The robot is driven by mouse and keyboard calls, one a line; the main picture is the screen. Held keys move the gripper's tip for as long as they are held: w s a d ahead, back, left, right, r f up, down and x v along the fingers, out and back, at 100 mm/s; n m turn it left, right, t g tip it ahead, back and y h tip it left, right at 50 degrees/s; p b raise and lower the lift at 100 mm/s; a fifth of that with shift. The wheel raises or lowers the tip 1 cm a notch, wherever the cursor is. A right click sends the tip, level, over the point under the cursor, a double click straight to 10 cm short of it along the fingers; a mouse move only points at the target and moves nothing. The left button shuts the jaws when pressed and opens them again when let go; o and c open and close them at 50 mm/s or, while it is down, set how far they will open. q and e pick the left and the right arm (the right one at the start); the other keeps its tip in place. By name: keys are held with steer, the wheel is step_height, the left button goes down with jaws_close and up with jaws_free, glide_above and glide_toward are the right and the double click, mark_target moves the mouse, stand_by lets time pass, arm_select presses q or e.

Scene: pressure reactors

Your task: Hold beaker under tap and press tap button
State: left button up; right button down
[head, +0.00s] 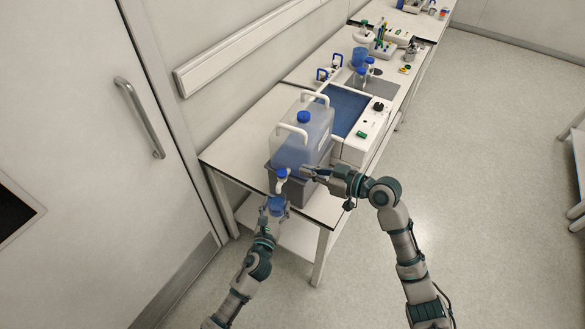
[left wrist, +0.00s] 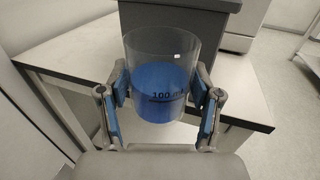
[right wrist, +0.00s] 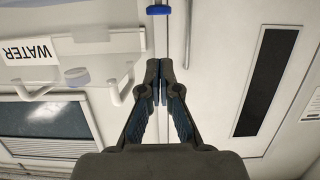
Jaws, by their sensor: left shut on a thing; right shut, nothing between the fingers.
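The clear beaker (head: 276,205) is in my left gripper (head: 270,217), below the tap (head: 281,186). In the left wrist view the beaker (left wrist: 162,80) stands roughly upright between the fingers (left wrist: 160,108), with blue contents to about mid-height and a "100" mark. The tap has a blue button (head: 282,172) on top and sits low on the front of the translucent water container (head: 302,143). My right gripper (head: 305,172) is shut and empty, just right of the tap, apart from the button. In the right wrist view its fingertips (right wrist: 159,68) are together.
The container stands on a grey block (head: 300,187) at the near end of a white table (head: 237,150). A white device with a blue panel (head: 345,108) stands behind it. A door (head: 100,120) is at the left.

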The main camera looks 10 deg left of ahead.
arm_select(q)
steer(key=shift+d, duration=0.15)
arm_select(e)
steer(key=shift+v, duration=1.25)
arm_select(q)
steer(key=shift+a, duration=0.2)
arm_select(e)
steer(key=shift+a, duration=0.2)
arm_select(q)
steer(key=shift+s+a, duration=0.1)
steer(key=shift+s+a+p, duration=0.2)
steer(key=shift+s+p, duration=0.1)
steer(key=shift+s, duration=1)
steer(key=shift+s+a, duration=0.25)
steer(key=shift+s, duration=0.55)
steer(key=shift+s+a, duration=0.3)
steer(key=shift+s, duration=0.5)
steer(key=shift+s+a, duration=0.25)
steer(key=shift+s, duration=0.55)
arm_select(e)
steer(key=shift+d+r, duration=0.1)
steer(key=shift+r, duration=0.5)
